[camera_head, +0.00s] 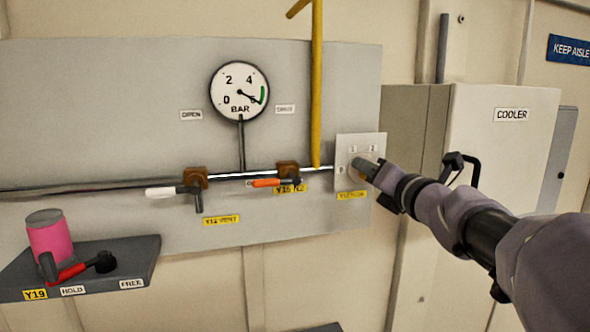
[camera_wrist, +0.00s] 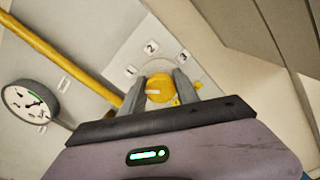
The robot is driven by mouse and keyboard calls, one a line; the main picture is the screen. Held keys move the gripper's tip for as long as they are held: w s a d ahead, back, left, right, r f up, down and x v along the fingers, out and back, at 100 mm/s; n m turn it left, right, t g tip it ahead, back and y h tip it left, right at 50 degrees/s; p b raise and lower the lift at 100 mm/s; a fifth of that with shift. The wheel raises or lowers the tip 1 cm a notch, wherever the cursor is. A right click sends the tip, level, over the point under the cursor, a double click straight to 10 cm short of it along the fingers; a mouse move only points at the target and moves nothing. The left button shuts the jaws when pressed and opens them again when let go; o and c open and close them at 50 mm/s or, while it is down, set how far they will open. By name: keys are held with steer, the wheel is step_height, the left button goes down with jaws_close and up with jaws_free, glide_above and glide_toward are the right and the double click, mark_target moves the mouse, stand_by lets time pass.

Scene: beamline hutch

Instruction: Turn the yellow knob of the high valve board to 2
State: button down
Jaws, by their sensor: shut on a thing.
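The yellow knob (camera_wrist: 159,90) sits on a pale plate with the marks 1, 2 and 3 around it in the wrist view. My gripper (camera_wrist: 158,82) is shut on the knob, with one finger on each side of it. The knob's pointer is not clear, so I cannot tell which mark it faces. In the head view my gripper (camera_head: 366,168) reaches the plate (camera_head: 345,150) at the right end of the grey valve board (camera_head: 90,110). There it hides most of the knob.
A pressure gauge (camera_head: 239,91), a yellow pipe (camera_head: 316,80), a white-handled valve (camera_head: 175,191) and an orange-handled valve (camera_head: 270,183) are left of my gripper. A shelf (camera_head: 110,275) bears a pink cylinder (camera_head: 50,240) and red lever (camera_head: 70,272). The cooler cabinet (camera_head: 510,145) stands right.

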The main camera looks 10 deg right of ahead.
steer(key=m, duration=0.3)
steer(key=shift+r+m, duration=0.1)
steer(key=shift+m, duration=0.2)
steer(key=m+p, duration=0.1)
steer(key=m, duration=0.2)
steer(key=shift+m, duration=0.3)
steer(key=m+p, duration=0.1)
steer(key=m, duration=0.2)
steer(key=shift+d+m, duration=0.1)
steer(key=shift+m, duration=0.2)
steer(key=shift+m+p, duration=0.6)
steer(key=shift+m, duration=1)
steer(key=c, duration=1.3)
jaws_free()
steer(key=o, duration=0.4)
steer(key=shift+w+f, duration=0.1)
steer(key=shift+f, duration=0.15)
